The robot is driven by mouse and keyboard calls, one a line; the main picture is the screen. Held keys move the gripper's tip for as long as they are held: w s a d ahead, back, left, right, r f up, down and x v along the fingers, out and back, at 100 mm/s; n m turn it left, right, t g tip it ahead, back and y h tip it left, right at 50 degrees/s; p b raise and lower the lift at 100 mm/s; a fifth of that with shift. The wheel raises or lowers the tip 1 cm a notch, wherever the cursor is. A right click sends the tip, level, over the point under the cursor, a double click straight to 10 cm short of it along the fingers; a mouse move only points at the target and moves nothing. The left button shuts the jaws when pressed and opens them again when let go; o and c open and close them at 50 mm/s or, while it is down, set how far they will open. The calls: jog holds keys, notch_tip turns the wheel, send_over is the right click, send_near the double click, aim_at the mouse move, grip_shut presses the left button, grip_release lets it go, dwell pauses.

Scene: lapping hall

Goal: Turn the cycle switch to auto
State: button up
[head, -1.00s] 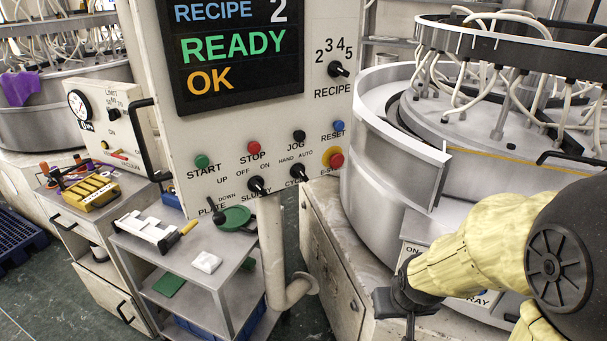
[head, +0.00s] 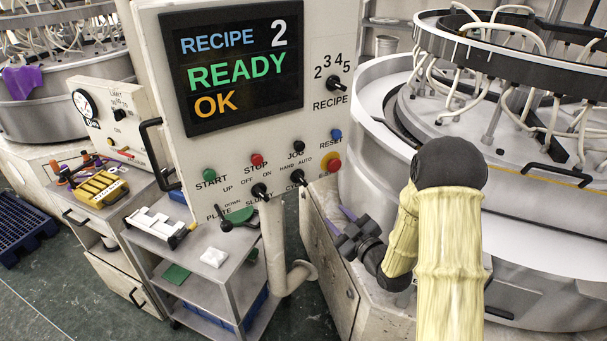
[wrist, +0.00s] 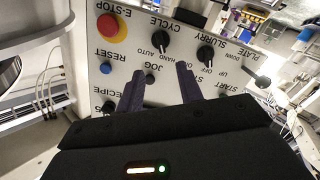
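The cycle switch (head: 297,178) is a black rotary knob low on the cream control panel, under the HAND and AUTO marks. It shows upside down in the wrist view (wrist: 160,42), beyond the fingertips. I cannot clearly tell which mark it points to. My gripper (head: 343,213) is below and right of the switch in the head view, apart from the panel. In the wrist view my gripper (wrist: 159,67) has its two dark purple fingers spread, with nothing held between them.
The red E-stop (head: 333,160) sits close right of the switch, and the slurry knob (head: 260,191) left. The jog button (head: 299,146) is above. The display (head: 235,65) reads READY OK. A grey cart (head: 210,275) stands below left; the lapping machine (head: 540,240) is at right.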

jog(key=shift+s+a+r+y, duration=0.1)
jog(key=shift+a+r+y, duration=0.1)
jog(key=shift+r+y, duration=0.1)
jog(key=p, duration=0.8)
send_near(302, 182)
jog(key=x, duration=0.8)
jog(key=shift+w+a+r, duration=0.15)
jog(key=shift+w, duration=0.2)
jog(key=shift+w+a, duration=0.25)
jog(key=shift+w, duration=0.15)
grip_shut()
